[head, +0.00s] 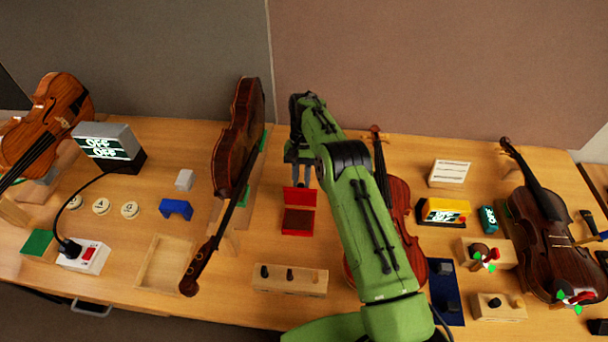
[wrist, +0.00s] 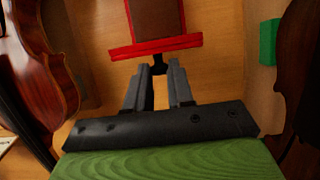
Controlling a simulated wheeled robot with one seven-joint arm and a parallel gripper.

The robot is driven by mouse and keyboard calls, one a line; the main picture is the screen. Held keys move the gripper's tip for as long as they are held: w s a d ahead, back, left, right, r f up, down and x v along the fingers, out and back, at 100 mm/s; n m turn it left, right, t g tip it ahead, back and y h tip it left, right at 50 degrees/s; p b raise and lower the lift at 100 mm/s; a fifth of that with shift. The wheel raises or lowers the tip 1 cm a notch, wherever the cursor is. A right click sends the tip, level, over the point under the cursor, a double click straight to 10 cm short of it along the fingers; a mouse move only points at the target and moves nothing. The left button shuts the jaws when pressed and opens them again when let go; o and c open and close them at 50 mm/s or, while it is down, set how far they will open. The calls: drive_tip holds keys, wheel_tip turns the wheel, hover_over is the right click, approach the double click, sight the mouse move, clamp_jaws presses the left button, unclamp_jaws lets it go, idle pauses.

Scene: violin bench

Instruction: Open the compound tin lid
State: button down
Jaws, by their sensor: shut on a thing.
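The compound tin (head: 284,222) is a small red box in the middle of the bench, with a brown block (head: 298,219) visible inside. Its red lid (head: 299,196) stands raised at the back edge of the tin, clear of the opening. In the wrist view, the tin (wrist: 182,17) is at the top and the lid (wrist: 130,51) shows as a narrow red strip. My gripper (head: 300,184) is just behind the lid. In the wrist view, my gripper (wrist: 158,72) is shut on a small black tab (wrist: 158,60) on the lid. Its fingertips partly hide the tab.
A violin (head: 240,135) stands left of the tin, and another violin (head: 405,210) lies to the right, partly behind my arm. A wooden block with pegs (head: 310,285) is in front of the tin. An empty wooden tray (head: 165,262) is at the front left.

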drive_tip(key=shift+w+f, duration=0.1)
drive_tip(key=shift+w, duration=0.1)
idle(0.5)
drive_tip(key=c, duration=1)
unclamp_jaws()
wheel_tip(320, 180, up, 10)
drive_tip(key=p, duration=0.1)
drive_tip(key=shift+p, duration=0.35)
